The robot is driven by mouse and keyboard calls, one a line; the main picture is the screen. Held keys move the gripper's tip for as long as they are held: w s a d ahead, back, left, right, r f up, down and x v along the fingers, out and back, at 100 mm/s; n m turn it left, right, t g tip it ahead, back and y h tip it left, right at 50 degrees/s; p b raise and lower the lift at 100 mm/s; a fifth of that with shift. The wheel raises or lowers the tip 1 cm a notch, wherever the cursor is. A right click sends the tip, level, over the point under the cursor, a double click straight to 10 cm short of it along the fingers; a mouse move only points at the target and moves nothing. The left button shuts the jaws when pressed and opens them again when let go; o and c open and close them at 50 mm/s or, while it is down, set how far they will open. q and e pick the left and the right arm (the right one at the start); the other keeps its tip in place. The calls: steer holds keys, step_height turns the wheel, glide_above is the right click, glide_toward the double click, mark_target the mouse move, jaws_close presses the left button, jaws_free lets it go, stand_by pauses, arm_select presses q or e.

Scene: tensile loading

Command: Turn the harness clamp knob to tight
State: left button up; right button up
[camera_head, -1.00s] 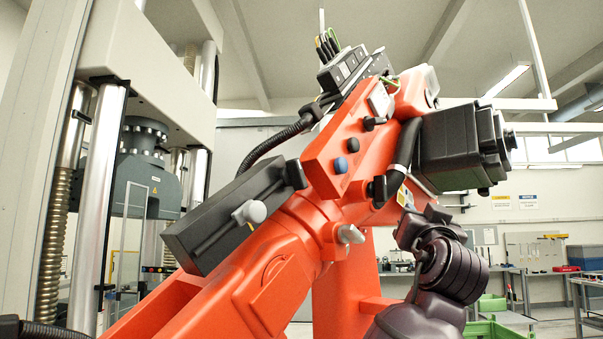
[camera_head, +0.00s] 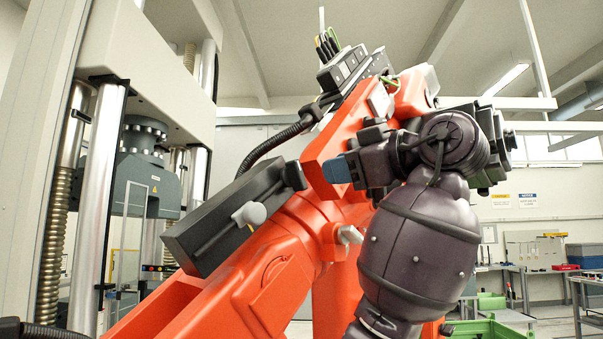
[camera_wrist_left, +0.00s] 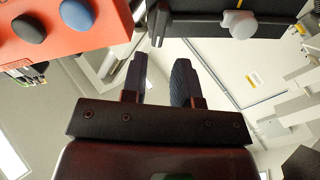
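The orange machine arm carries a dark box (camera_head: 228,215) with a pale grey knob (camera_head: 248,213). A second pale knob (camera_head: 349,235) sits lower on the orange body. I cannot tell for sure which one is the harness clamp knob. My left gripper (camera_head: 345,160) is in front of the orange panel and hides the small knobs there. In the left wrist view, its two fingers (camera_wrist_left: 158,70) are apart with nothing between them. A blue knob (camera_wrist_left: 77,14), a black knob (camera_wrist_left: 28,29) and a pale knob (camera_wrist_left: 240,24) lie beyond the fingertips, apart from them. My right gripper is not in view.
A grey test frame with a metal column (camera_head: 101,200) stands at the left. A corrugated black cable (camera_head: 265,145) runs along the orange arm. Workbenches and a red box (camera_head: 565,267) are at the back right.

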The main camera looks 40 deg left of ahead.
mark_target(302, 175)
arm_select(q)
steer(key=a, duration=0.3)
steer(key=w+a+p, duration=0.1)
steer(key=a, duration=0.4)
steer(key=shift+w+a+p, duration=0.15)
steer(key=shift+a+p, duration=0.15)
steer(key=shift+a, duration=0.05)
jaws_close()
